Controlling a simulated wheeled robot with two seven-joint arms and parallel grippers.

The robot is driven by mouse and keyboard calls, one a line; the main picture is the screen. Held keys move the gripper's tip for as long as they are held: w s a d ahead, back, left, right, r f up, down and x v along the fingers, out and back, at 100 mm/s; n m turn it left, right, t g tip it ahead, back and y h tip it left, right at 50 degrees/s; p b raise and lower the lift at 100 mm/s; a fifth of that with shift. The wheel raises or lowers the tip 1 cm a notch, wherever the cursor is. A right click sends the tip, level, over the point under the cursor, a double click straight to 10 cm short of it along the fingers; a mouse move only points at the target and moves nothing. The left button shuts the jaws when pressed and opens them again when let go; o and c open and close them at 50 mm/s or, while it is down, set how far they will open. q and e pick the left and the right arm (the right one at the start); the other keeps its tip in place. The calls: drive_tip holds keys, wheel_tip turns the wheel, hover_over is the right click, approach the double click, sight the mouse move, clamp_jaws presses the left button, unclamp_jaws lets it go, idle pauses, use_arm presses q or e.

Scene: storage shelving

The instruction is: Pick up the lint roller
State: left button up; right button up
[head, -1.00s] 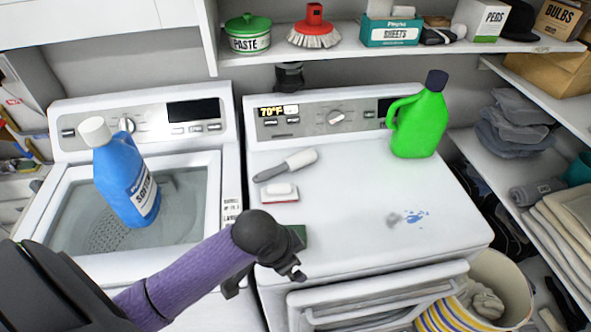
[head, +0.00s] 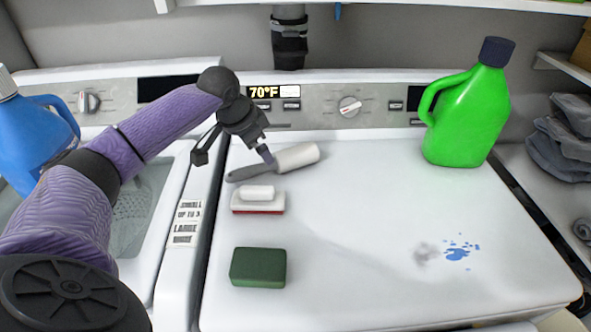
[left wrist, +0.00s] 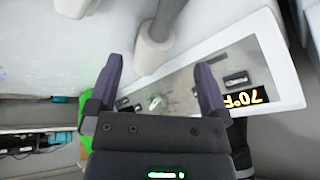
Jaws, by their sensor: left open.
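The lint roller lies on the white dryer top near the control panel, its white roll (head: 297,157) to the right and its grey handle (head: 250,171) to the left. In the left wrist view the white roll (left wrist: 153,53) shows just beyond the fingertips, roughly between them, with the grey handle running to the top edge. My left gripper (head: 235,156) is open and empty, pointing down above the roller's handle side. One fingertip overlaps the roller in the head view; I cannot tell if it touches. My right gripper is out of view.
A white-and-red brush (head: 258,200) lies just in front of the roller, and a green sponge (head: 258,267) nearer. A green jug (head: 468,110) stands at the back right. A blue spill (head: 459,249) marks the right side. A blue bottle (head: 32,135) stands left.

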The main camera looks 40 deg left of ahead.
use_arm(q)
drive_tip(key=b+x, duration=0.1)
drive_tip(key=x, duration=0.1)
drive_tip(key=b+x, duration=0.1)
drive_tip(key=x, duration=0.5)
drive_tip(key=shift+w+d+b, duration=0.25)
drive_tip(key=shift+w+b, duration=0.15)
drive_tip(key=shift+w, duration=0.1)
drive_tip(key=c, duration=1.3)
wheel_tip(320, 180, up, 10)
drive_tip(key=p, duration=0.3)
drive_tip(key=shift+f, duration=0.25)
drive_tip(key=shift+c, duration=0.2)
drive_tip(key=shift+r, duration=0.3)
